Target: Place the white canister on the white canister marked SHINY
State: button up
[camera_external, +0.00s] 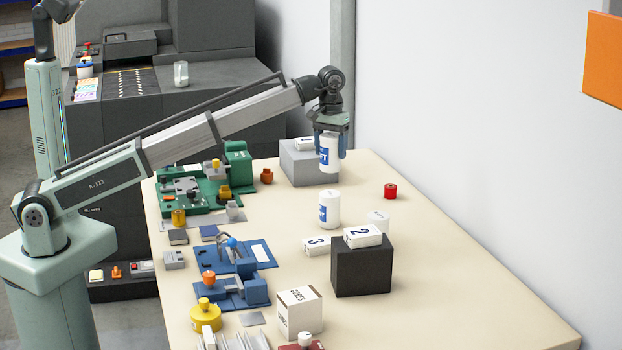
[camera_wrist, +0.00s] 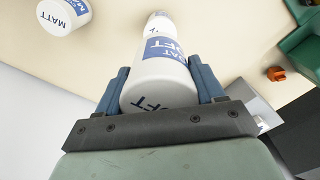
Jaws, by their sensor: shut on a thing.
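The held canister also shows in the wrist view (camera_wrist: 160,82). It is upright, in front of the grey block in the external view. A second white canister (camera_external: 329,211) with a blue label stands on the table below it. A third white canister (camera_external: 378,217) stands to the right, partly hidden behind the black block. In the wrist view, a canister marked MATT (camera_wrist: 63,14) is at top left, and another (camera_wrist: 158,24) is partly hidden beyond the held one. No SHINY marking is readable.
The grey block (camera_external: 300,168) is beside my gripper. The black block (camera_external: 362,270) bears a white block marked 2 (camera_external: 362,236); a block marked 3 (camera_external: 316,246) lies left. A red canister (camera_external: 390,191) stands right. Green and blue fixtures fill the left side. The right table area is clear.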

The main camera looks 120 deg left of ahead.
aim_at(331, 135)
jog(key=shift+f, duration=3.65)
jog(key=shift+f, duration=0.1)
jog(key=o, duration=1.3)
jog(key=shift+c, duration=0.2)
notch_tip(331, 135, up, 12)
jog(key=shift+r, duration=0.15)
